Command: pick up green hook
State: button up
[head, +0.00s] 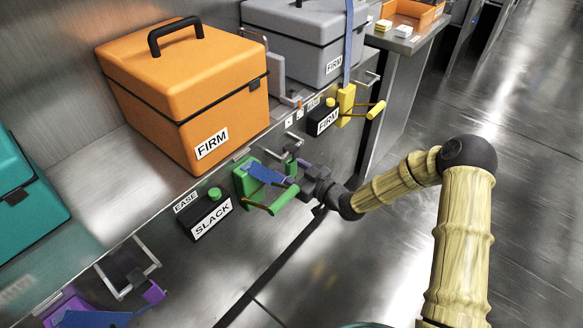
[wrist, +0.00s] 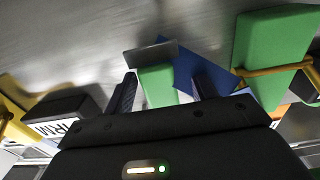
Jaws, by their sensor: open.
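The green hook (wrist: 157,85) is a small green block with a grey metal plate at its far end. In the wrist view it lies between the two fingers of my gripper (wrist: 163,90), which is open around it. I cannot tell whether either finger touches it. In the head view the hook (head: 291,165) is small and partly hidden beside my gripper (head: 303,178). A blue strap (wrist: 195,68) runs from the hook toward a larger green tensioner block (wrist: 268,50). That block also shows in the head view (head: 243,181), with a green lever handle (head: 285,200).
An orange case (head: 185,90) labelled FIRM stands on the metal bench above. A black SLACK box (head: 206,217) with a green button is left of the tensioner. A yellow tensioner (head: 345,103) is farther right. A grey case (head: 305,45) stands behind. The floor at right is clear.

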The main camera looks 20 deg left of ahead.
dwell(0.3)
jog(key=c, duration=1.2)
grip_shut()
